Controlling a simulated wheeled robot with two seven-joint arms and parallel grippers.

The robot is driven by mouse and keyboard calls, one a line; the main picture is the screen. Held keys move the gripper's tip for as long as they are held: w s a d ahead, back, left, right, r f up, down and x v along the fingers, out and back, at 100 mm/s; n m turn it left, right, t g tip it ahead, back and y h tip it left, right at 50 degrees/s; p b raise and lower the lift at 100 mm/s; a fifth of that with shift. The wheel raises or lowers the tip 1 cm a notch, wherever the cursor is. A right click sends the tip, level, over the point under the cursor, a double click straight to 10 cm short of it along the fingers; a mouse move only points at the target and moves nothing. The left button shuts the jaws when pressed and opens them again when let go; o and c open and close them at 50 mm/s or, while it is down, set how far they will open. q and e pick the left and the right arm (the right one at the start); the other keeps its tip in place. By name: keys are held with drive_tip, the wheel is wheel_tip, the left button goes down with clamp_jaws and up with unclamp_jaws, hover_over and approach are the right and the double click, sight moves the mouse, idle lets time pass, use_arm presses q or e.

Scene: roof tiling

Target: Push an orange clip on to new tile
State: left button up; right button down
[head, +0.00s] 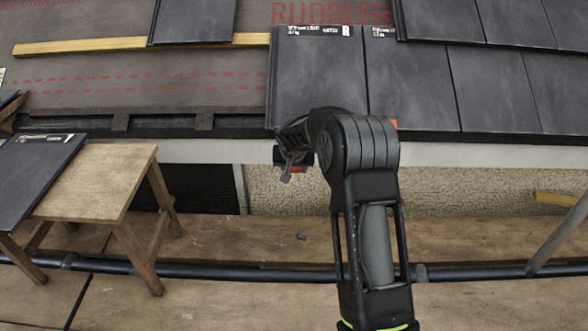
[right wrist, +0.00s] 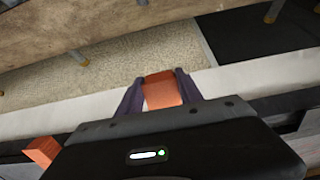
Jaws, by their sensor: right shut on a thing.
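My right gripper (head: 293,158) is at the lower left corner of the leftmost dark tile (head: 318,80) of the laid row, at the eave. In the right wrist view its two fingers (right wrist: 160,88) are shut on an orange clip (right wrist: 162,91). Only a sliver of this clip shows in the head view, below the gripper. My wrist hides the tile's lower edge, so I cannot tell whether the clip touches the tile. A second orange clip (right wrist: 42,151) sits at the eave, partly showing behind my arm in the head view (head: 393,123). My left gripper is not in view.
A wooden stool (head: 105,185) with a dark tile (head: 35,170) on it stands at the left. A dark scaffold pipe (head: 200,271) crosses in front above wooden planks (head: 270,240). Bare underlay (head: 190,85) and a batten (head: 90,46) lie left of the laid tiles.

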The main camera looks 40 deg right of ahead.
drive_tip(key=shift+w+d+r+p, duration=0.6)
drive_tip(key=shift+w+r+p, duration=0.1)
drive_tip(key=shift+w+p, duration=0.15)
drive_tip(key=shift+w+d+r+p, duration=0.3)
drive_tip(key=shift+w+d+p, duration=0.1)
drive_tip(key=shift+w, duration=0.15)
idle(0.4)
drive_tip(key=shift+w+d+r+p, duration=0.65)
drive_tip(key=shift+w+p, duration=0.05)
drive_tip(key=shift+w, duration=0.1)
idle(1.2)
drive_tip(key=shift+w+r, duration=0.1)
drive_tip(key=shift+w+d+r, duration=0.15)
drive_tip(key=shift+w, duration=0.05)
drive_tip(key=shift+w+d+r+p, duration=0.4)
drive_tip(key=shift+w+r+p, duration=0.05)
drive_tip(key=shift+w+p, duration=0.15)
idle(1.4)
